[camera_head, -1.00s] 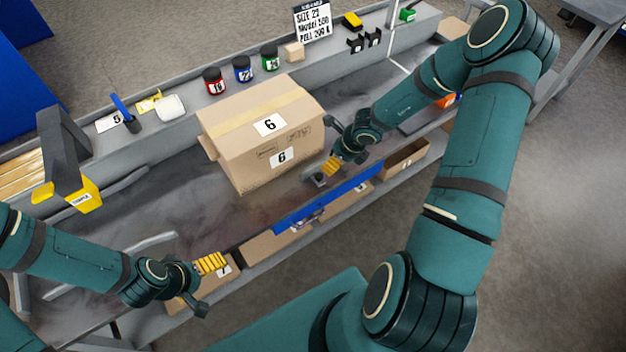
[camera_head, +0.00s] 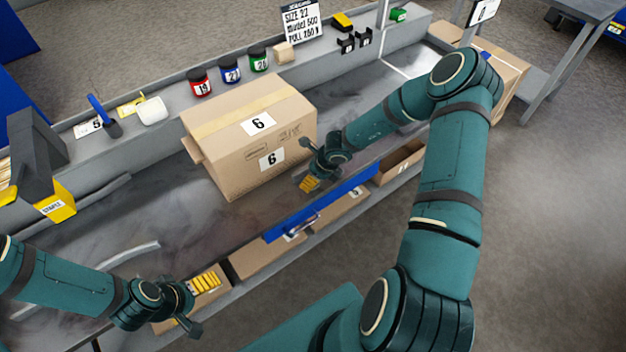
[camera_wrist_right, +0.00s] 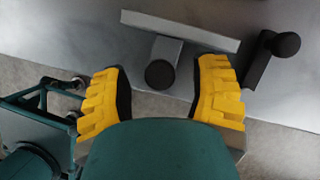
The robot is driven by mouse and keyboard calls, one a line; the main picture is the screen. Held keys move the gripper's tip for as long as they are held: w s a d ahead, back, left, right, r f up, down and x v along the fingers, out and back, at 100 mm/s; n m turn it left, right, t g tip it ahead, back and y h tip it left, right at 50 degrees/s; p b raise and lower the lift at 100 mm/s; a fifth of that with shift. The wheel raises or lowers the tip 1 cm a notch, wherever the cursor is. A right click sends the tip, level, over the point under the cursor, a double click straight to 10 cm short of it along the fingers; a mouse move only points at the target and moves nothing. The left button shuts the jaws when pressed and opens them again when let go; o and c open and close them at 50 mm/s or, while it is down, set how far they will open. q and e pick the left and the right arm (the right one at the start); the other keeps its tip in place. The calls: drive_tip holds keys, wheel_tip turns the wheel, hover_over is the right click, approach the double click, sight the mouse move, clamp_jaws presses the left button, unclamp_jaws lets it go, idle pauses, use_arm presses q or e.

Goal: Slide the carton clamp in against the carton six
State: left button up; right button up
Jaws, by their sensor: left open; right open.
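The carton six (camera_head: 228,168) is a brown box with two "6" labels, upright on the grey bench. My right gripper (camera_head: 310,184) is at its right front corner, with yellow fingertips low over the bench. In the right wrist view the gripper (camera_wrist_right: 161,70) is open. A light grey bar with a short stem and a round black knob, seemingly the carton clamp (camera_wrist_right: 190,32), lies ahead; the knob shows between the fingers. I cannot tell whether they touch it. In the head view the clamp is hidden by the gripper. My left gripper (camera_head: 200,302) is open and empty at the front left.
A blue bar (camera_head: 320,208) runs along the bench's front edge, above several open boxes (camera_head: 340,208). Red, blue and green jars (camera_head: 231,70) stand on the back ledge. A second black knob (camera_wrist_right: 285,44) is near the clamp.

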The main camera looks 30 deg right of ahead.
sight(305, 171)
drive_tip(key=shift+o, duration=0.3)
drive_tip(key=shift+f, duration=0.15)
clamp_jaws()
drive_tip(key=shift+w, duration=0.1)
drive_tip(key=w+p, duration=0.2)
drive_tip(key=p, duration=0.1)
drive_tip(key=shift+w+a, duration=0.2)
drive_tip(key=shift+w, duration=0.6)
use_arm(q)
drive_tip(key=r, duration=0.1)
drive_tip(key=w+r, duration=0.1)
drive_tip(key=r, duration=0.1)
drive_tip(key=shift+w+r, duration=0.1)
drive_tip(key=shift+w, duration=0.05)
use_arm(e)
drive_tip(key=shift+f, duration=0.1)
